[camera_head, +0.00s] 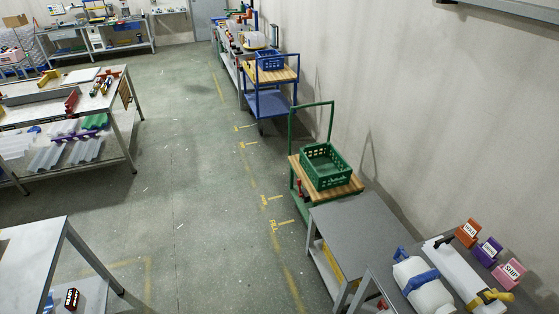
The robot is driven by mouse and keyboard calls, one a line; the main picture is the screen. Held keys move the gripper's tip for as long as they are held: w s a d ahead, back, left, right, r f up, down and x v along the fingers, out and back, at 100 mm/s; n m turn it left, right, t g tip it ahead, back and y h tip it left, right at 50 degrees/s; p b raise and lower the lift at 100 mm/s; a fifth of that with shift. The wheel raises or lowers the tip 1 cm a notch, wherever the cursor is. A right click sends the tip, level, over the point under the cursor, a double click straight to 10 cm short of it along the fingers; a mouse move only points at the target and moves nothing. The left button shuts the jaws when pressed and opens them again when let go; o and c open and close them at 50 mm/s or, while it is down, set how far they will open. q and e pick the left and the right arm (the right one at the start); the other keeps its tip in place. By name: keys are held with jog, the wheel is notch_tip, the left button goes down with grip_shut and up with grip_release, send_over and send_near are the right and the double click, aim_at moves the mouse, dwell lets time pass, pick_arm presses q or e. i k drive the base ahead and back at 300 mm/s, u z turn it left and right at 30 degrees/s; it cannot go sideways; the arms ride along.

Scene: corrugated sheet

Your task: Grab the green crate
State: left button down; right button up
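The green crate (325,167) is an open-topped plastic basket with slotted walls. It stands upright on the wooden top of a green cart (340,190) by the right-hand wall. Its inside looks empty from here. Neither of my grippers shows in the head view, and nothing is touching the crate except the cart top under it.
A grey table (365,235) stands just in front of the green cart. A blue cart (268,102) with a blue crate (270,61) is farther back. A shelved workbench (62,115) stands at left. The green floor (205,190) between is clear.

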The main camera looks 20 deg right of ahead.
aim_at(323, 170)
jog(key=u, duration=0.2)
jog(key=i, duration=0.9)
jog(key=z, duration=0.55)
jog(key=i, duration=0.85)
jog(key=z, duration=0.55)
